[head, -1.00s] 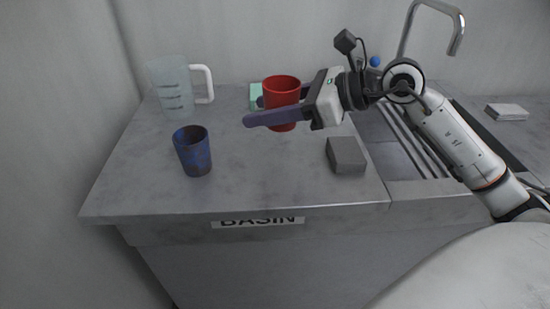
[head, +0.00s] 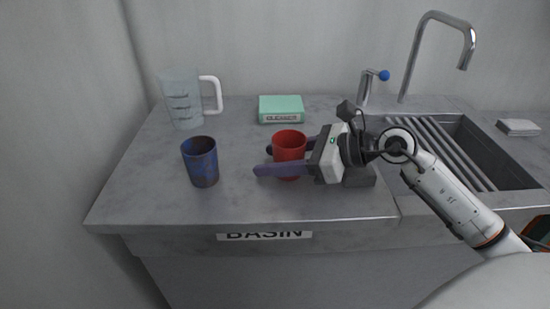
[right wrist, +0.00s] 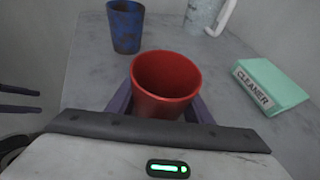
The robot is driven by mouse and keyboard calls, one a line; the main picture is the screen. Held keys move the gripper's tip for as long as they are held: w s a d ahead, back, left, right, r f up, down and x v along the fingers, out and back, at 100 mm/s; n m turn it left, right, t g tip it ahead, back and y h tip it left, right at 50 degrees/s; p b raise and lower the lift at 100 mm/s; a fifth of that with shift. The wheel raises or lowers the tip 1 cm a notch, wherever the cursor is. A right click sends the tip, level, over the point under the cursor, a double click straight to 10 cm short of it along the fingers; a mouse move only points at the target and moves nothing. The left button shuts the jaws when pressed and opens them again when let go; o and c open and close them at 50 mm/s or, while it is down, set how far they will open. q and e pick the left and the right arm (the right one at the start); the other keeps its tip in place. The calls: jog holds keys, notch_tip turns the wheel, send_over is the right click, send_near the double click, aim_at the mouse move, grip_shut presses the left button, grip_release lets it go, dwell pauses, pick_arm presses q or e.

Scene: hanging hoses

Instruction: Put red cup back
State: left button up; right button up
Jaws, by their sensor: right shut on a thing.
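The red cup (head: 289,146) is upright between the fingers of my right gripper (head: 283,158), which is shut on it. It is over the middle of the counter, right of the blue cup; I cannot tell whether its base touches the counter. In the right wrist view the red cup (right wrist: 165,82) sits between the fingers, with its open rim facing the camera. Dark finger-like shapes at the left edge of that view may be my left gripper (right wrist: 18,99); the head view does not show it.
A blue patterned cup (head: 201,162) and a clear jug (head: 183,100) stand on the left. A green cleaner box (head: 281,108) lies behind the red cup. A grey block (head: 361,179) is partly hidden by my right gripper. The sink (head: 480,150) and tap are right.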

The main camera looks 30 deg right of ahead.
jog(key=o, duration=1.3)
jog(key=shift+r+p, duration=0.2)
jog(key=shift+p, duration=0.1)
jog(key=shift+s+d, duration=0.15)
jog(key=shift+s, duration=0.1)
jog(key=v, duration=1.1)
jog(key=shift+s+d+r+b, duration=0.1)
jog(key=shift+b, duration=0.25)
